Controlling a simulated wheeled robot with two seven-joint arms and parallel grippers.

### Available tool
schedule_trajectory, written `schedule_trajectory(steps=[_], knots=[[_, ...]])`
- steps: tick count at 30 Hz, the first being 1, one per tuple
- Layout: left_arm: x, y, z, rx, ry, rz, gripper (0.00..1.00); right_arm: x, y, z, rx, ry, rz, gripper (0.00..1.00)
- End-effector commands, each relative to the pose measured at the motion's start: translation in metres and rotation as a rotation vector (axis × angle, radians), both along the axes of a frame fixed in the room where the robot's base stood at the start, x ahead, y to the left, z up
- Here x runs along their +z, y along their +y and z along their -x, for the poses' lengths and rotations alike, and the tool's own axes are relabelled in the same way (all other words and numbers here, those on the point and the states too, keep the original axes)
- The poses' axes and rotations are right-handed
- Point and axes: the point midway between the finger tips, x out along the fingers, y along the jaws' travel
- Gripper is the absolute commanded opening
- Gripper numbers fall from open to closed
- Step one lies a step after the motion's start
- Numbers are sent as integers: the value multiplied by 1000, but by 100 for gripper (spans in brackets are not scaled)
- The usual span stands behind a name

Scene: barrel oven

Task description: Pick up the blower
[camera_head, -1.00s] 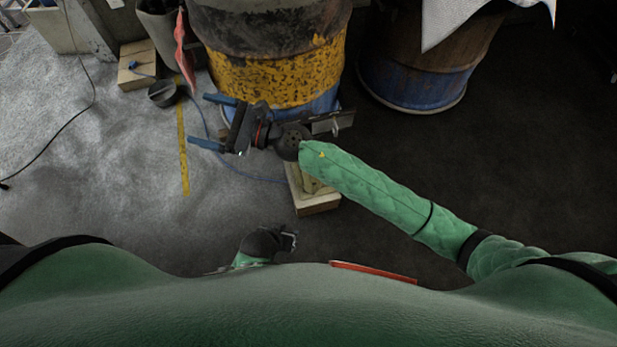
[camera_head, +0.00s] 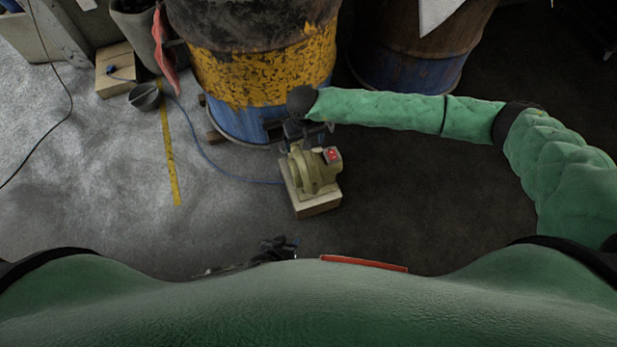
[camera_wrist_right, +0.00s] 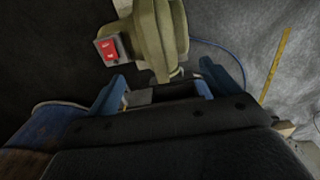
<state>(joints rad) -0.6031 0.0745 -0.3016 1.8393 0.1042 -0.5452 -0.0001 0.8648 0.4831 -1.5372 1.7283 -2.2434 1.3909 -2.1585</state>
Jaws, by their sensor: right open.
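The blower (camera_head: 315,172) is an olive-beige machine with a red switch on a grey box. It stands upright on a pale block on the floor, and shows close up in the right wrist view (camera_wrist_right: 160,35). My right gripper (camera_wrist_right: 165,80) is open, with one blue finger toward each side of the blower's near end; whether they touch it I cannot tell. In the head view the right wrist is just above the blower's far side and hides the fingers. My left gripper (camera_head: 284,247) is low in the middle, partly hidden by my body, its jaws unclear.
A yellow and blue barrel (camera_head: 262,70) stands just behind the blower, with a rusty blue barrel (camera_head: 415,55) further right. The floor left and right is mostly clear.

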Motion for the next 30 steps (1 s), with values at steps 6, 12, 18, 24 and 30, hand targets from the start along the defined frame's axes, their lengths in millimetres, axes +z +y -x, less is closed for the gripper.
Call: schedule_trajectory(steps=[6,12,18,24,30], knots=[[1,0,0,0,0,0,36,-21,0,0,0,1,-1,87],[2,0,0,0,0,0,36,-41,1,-6,-2,3,-2,87],[3,0,0,0,1,0,36,-66,1,-10,-1,3,-2,87],[3,-1,1,-1,1,1,36,-73,1,-11,-2,1,-4,87],[2,-1,2,-1,2,0,36,-73,1,-11,-1,1,-4,77]])
